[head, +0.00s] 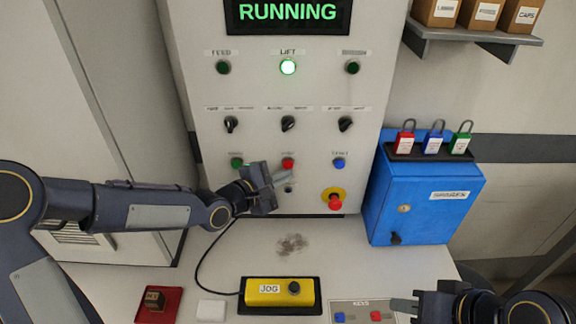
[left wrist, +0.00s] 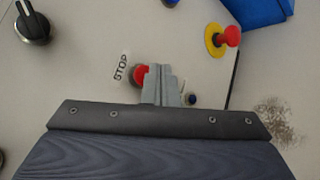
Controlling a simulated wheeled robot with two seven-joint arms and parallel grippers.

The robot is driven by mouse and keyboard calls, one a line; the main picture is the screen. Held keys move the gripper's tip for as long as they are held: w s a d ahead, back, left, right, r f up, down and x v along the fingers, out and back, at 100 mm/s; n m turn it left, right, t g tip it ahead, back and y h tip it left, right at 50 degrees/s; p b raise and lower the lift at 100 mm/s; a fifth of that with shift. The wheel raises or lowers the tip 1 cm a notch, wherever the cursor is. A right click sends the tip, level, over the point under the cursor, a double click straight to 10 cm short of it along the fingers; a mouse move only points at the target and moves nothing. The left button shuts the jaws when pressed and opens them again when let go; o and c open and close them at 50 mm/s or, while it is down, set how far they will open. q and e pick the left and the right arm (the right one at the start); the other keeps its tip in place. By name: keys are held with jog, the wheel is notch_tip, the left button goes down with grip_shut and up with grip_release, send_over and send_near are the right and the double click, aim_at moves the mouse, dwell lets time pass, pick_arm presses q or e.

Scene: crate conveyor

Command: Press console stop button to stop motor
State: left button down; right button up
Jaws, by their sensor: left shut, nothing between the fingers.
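The red stop button (head: 288,162) is in the lower button row of the console panel. In the left wrist view the red button (left wrist: 140,76) has the label STOP beside it and is partly hidden by my fingers. My left gripper (head: 287,177) is shut and empty, with its fingertips just below the button in the head view. In the left wrist view the fingertips (left wrist: 160,72) overlap the button's edge; I cannot tell whether they touch it. The display (head: 287,13) reads RUNNING. My right gripper (head: 402,304) is low at the right over the desk; its opening is unclear.
A red emergency knob (head: 335,201) on a yellow base is to the lower right. Green (head: 236,162) and blue (head: 339,162) buttons flank the stop button. A yellow JOG box (head: 269,292) lies on the desk. A blue cabinet (head: 421,205) with padlocks stands at right.

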dwell(0.8)
pick_arm(q)
jog(key=shift+w, duration=0.45)
jog(key=shift+w+p, duration=0.35)
jog(key=shift+w, duration=0.05)
dwell(0.5)
jog(key=shift+s, duration=0.8)
jog(key=shift+s, duration=0.15)
jog(key=s, duration=0.4)
jog(key=shift+s+b, duration=0.4)
dwell(0.6)
